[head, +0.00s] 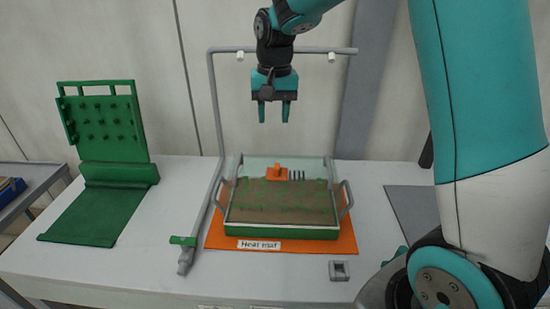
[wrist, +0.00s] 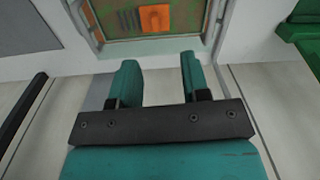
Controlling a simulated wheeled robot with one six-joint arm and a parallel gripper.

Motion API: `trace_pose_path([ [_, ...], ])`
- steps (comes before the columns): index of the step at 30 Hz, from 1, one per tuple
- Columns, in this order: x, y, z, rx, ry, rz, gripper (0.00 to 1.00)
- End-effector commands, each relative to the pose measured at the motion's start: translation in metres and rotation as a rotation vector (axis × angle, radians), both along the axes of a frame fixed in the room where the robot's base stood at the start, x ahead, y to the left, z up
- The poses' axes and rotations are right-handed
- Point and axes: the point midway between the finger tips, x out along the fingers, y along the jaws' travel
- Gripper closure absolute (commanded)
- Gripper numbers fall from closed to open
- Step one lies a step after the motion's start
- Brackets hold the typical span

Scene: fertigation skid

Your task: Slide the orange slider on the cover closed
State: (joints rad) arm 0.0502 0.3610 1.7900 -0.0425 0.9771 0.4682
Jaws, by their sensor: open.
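The orange slider (head: 277,173) sits on the clear cover (head: 255,165) near its back edge. Several dark slots show just to its right in the head view. The cover lies over a green tray (head: 280,232) of brown soil. In the wrist view the slider (wrist: 155,18) is at the top, with the slots to its left. My gripper (head: 274,112) is open and empty, high above and behind the cover, fingers pointing down. Its two teal fingers also show in the wrist view (wrist: 158,75), apart from the slider.
The tray stands on an orange heat mat (head: 345,236) with wire handles at its sides. A grey pipe frame (head: 214,120) rises at left and crosses overhead. A green stand (head: 105,125) is at left. A small grey block (head: 339,271) lies in front. The white table is clear between them.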

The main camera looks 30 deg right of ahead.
Motion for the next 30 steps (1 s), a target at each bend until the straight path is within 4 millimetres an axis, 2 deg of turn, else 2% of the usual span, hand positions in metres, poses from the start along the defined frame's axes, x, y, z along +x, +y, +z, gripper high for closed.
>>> trace_pose_path([
  [1,0.009,-0.011,0.001,-0.009,0.01,-0.051,0.57],
  [3,0.016,-0.019,-0.002,-0.019,0.015,-0.097,0.57],
  [8,0.019,-0.022,-0.019,-0.023,0.02,-0.115,0.57],
  [24,0.017,-0.021,-0.136,-0.022,0.022,-0.11,0.57],
  [30,0.018,-0.021,-0.165,-0.022,0.018,-0.11,0.57],
])
